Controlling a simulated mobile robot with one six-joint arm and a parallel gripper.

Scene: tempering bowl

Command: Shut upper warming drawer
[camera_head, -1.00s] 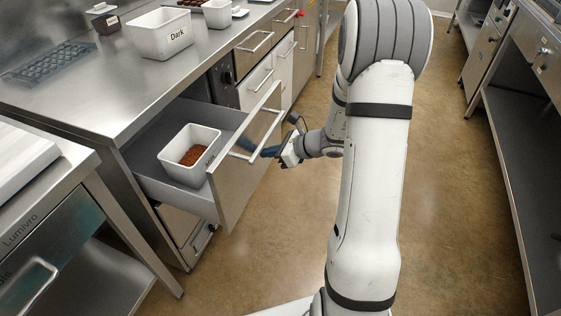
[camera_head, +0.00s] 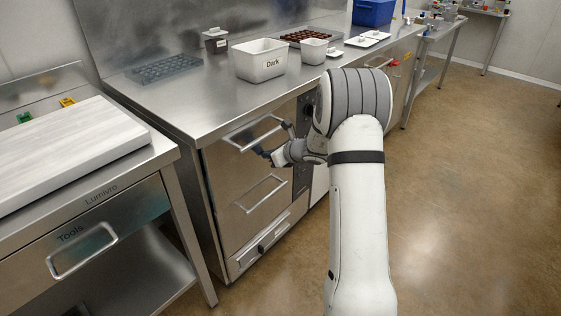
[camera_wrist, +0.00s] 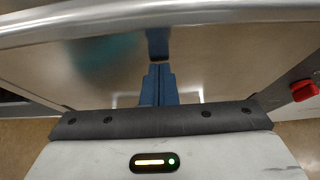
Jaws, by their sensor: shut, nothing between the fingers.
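The upper warming drawer (camera_head: 238,158) is a steel front with a bar handle (camera_head: 252,134) near its top. In the head view its front sits level with the cabinet face, and its inside is hidden. My gripper (camera_head: 262,153) is just in front of this drawer front, a little below the handle. In the wrist view my gripper's blue fingers (camera_wrist: 158,75) are together with nothing between them and point at the shiny steel front (camera_wrist: 215,55), where their reflection shows. Whether the tips touch it I cannot tell.
Below is a second drawer with a handle (camera_head: 259,194). A tool table (camera_head: 90,240) stands at the left. The floor at the right (camera_head: 470,200) is clear.

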